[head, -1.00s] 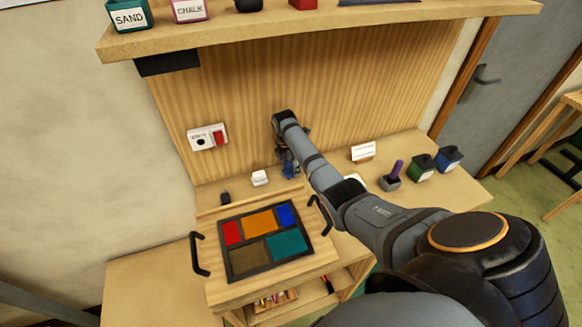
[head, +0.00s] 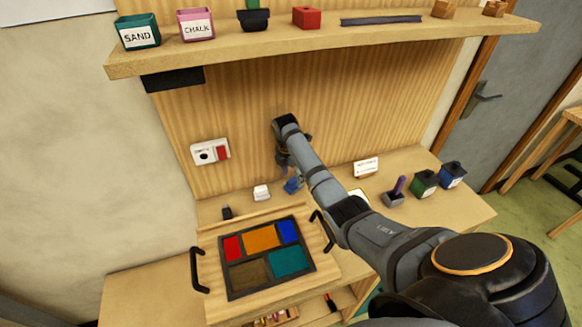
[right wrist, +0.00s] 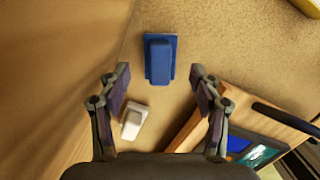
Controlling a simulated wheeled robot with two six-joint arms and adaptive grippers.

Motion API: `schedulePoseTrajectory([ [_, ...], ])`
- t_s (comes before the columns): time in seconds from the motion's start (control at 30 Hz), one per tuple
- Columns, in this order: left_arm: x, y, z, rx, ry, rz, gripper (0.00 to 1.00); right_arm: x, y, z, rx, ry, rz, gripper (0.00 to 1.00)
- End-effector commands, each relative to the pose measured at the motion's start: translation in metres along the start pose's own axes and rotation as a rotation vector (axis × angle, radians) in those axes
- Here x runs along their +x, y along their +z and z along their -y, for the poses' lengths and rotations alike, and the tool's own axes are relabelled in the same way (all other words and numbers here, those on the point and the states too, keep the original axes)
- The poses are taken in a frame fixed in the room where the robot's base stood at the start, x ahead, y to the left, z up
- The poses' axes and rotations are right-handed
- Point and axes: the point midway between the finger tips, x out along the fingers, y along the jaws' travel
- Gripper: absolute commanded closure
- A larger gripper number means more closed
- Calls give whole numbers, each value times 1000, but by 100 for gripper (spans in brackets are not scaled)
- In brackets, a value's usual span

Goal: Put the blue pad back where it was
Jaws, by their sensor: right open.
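The blue pad (head: 293,185) lies on the bench near the back panel, right of a small white block (head: 261,192). In the right wrist view the blue pad (right wrist: 160,60) has a flat base with a raised block on top. My right gripper (head: 284,163) is above the pad in the head view. In the right wrist view my right gripper (right wrist: 160,84) is open and empty, with the pad ahead between the lines of its fingers, apart from both. My left gripper is out of view.
A framed panel of coloured pieces (head: 222,268) lies on a board with black handles in front. A white card (head: 366,167), purple-handled tool (head: 397,190), green bin (head: 425,182) and blue bin (head: 453,174) stand to the right. A shelf (head: 330,38) overhangs the back.

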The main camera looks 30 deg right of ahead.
Motion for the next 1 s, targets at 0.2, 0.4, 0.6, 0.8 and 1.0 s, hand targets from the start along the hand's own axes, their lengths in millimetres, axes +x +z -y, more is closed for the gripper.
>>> schedulePoseTrajectory([
  [0.2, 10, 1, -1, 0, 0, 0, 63, -50, 0, -1, 0, 4, 1, 36],
  [0.4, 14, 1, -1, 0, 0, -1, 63, -75, 0, -1, 1, 2, 1, 36],
  [0.6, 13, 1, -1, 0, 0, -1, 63, -79, 0, 0, 1, 0, 0, 36],
  [0.8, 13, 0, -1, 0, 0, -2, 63, -79, 0, 0, 1, 0, 0, 36],
  [1.0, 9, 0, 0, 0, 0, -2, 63, -82, 1, 0, 1, 0, 0, 36],
])
